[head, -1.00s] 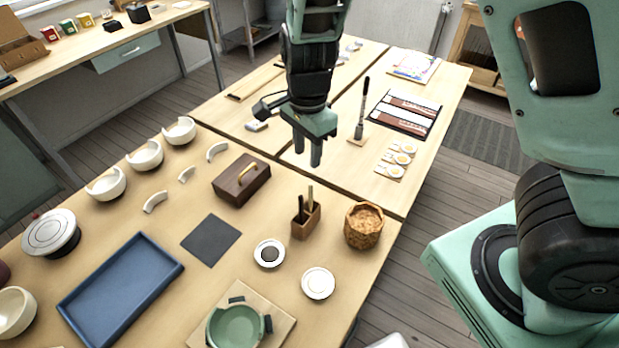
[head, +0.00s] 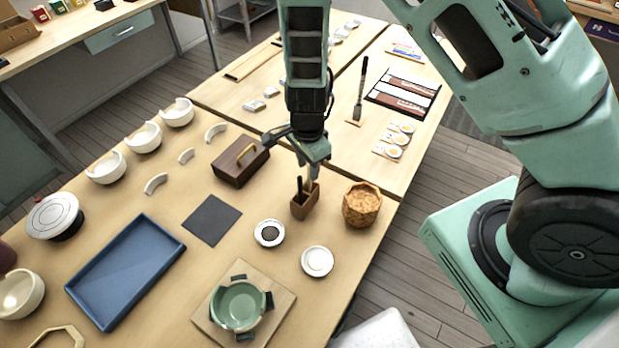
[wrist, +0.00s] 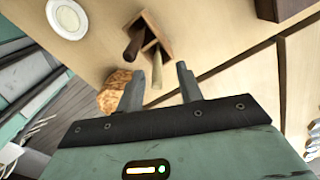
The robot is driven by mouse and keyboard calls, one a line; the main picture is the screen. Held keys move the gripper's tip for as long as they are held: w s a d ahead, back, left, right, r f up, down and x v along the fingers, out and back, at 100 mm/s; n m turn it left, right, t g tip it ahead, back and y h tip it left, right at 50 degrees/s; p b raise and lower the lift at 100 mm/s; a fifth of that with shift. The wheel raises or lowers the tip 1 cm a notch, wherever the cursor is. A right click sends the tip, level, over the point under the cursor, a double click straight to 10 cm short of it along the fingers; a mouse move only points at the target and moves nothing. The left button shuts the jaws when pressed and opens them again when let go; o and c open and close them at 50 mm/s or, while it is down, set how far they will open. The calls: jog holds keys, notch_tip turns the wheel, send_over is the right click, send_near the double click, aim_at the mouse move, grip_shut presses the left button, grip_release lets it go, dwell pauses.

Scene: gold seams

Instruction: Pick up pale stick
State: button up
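A small wooden holder (head: 305,206) stands upright on the near table with two sticks in it. One stick is dark (wrist: 133,48). The other, the paler olive-tan stick (wrist: 157,70), shows between my fingers in the wrist view. In the head view the sticks' tops are close to my fingers, and the pale one is partly hidden. My gripper (wrist: 158,84) is open and empty, pointing down just above the holder. I cannot tell whether a finger touches the pale stick.
A cork-like pot (head: 362,206) stands right of the holder, and a brown box with a yellow handle (head: 238,162) stands left. Two small round dishes (head: 269,233) (head: 317,261) lie in front. A dark square mat (head: 211,220) and blue tray (head: 120,275) are farther left.

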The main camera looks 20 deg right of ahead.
aim_at(309, 187)
jog(key=shift+s+d+f+p, duration=0.1)
jog(key=shift+f+p, duration=0.1)
jog(key=shift+f, duration=1)
jog(key=shift+s+f+p, duration=0.1)
jog(key=shift+f+p, duration=0.1)
jog(key=shift+f, duration=0.95)
grip_shut()
notch_tip(309, 187, up, 10)
